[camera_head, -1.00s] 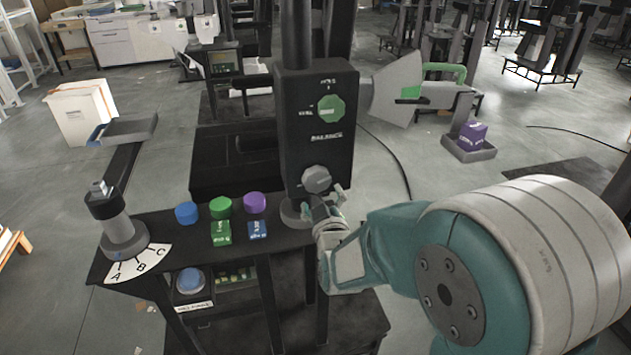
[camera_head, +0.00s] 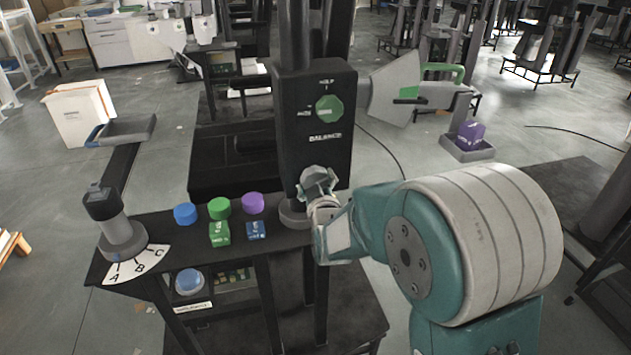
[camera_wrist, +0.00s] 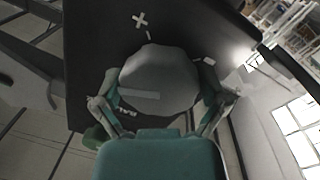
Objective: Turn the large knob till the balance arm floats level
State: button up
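The large grey knob (camera_head: 317,180) is low on the front of the black column box, under a label that seems to read BALANCE. My gripper (camera_head: 320,190) is at this knob and hides part of it. In the wrist view the knob (camera_wrist: 160,82) is between the two fingers of my gripper (camera_wrist: 160,88), one on each side. The fingers look spread and very close to its rim; contact is not clear. A grey wedge-shaped part with a green handle (camera_head: 440,72) sticks out right of the column. I cannot tell whether it belongs to the balance arm.
A green knob (camera_head: 329,108) is higher on the box. Blue, green and purple buttons and two small cubes are on the black bench (camera_head: 185,245). A lever post (camera_head: 118,225) with an A-B-C dial stands left. A purple cube (camera_head: 471,133) is in a tray at right.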

jog(key=shift+f+m, duration=0.1)
jog(key=shift+m, duration=0.2)
jog(key=m, duration=0.3)
jog(key=shift+a, duration=0.1)
jog(key=shift+s+m+g, duration=0.1)
jog(key=shift+m+g, duration=0.2)
jog(key=shift+m, duration=1.6)
jog(key=o, duration=0.8)
jog(key=shift+a, duration=0.1)
jog(key=shift+c, duration=0.2)
